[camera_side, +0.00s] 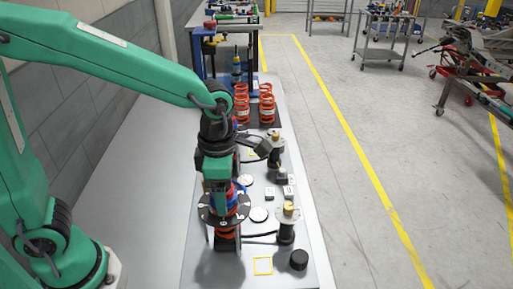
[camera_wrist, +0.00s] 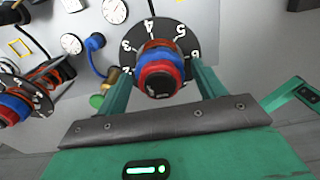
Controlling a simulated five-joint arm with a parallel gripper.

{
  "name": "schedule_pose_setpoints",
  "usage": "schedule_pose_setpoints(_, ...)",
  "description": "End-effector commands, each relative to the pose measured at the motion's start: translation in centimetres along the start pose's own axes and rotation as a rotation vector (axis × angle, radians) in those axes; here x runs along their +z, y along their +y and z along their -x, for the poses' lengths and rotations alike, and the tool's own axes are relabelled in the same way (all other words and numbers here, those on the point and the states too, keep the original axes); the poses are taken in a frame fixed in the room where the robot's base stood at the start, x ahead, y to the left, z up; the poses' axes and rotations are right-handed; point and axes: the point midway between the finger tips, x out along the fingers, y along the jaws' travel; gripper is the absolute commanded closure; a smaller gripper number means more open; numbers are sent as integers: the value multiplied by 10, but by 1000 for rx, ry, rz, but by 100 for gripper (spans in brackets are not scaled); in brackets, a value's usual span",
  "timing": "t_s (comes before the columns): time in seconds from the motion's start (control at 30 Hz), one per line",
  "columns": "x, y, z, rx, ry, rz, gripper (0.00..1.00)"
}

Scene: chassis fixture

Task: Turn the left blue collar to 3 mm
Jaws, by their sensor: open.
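In the wrist view, a blue collar (camera_wrist: 141,64) with red parts and a dark round cap (camera_wrist: 160,84) sits in the middle of a black numbered dial (camera_wrist: 185,38). My gripper (camera_wrist: 161,72) is open, with one green finger on each side of this collar. I cannot tell whether the fingers touch it. A second blue collar (camera_wrist: 14,107) on another numbered dial stands at the left edge. In the side view, my gripper (camera_side: 219,190) is low over the nearer dial (camera_side: 207,213), beside its blue collar (camera_side: 239,190). The collars' settings are not readable.
White round gauges (camera_side: 259,214) and small dark blocks (camera_side: 280,193) lie on the bench (camera_side: 165,195). A post with a brass top (camera_side: 289,211) and a black puck (camera_side: 299,260) stand near the dial. Orange springs (camera_side: 266,106) stand behind. The bench's left side is clear.

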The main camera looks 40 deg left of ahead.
Motion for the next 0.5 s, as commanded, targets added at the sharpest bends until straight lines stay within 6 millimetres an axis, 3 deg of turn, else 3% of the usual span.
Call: schedule_pose_setpoints(0.5, 0, 0, 0, 0, 0, 137, 31)
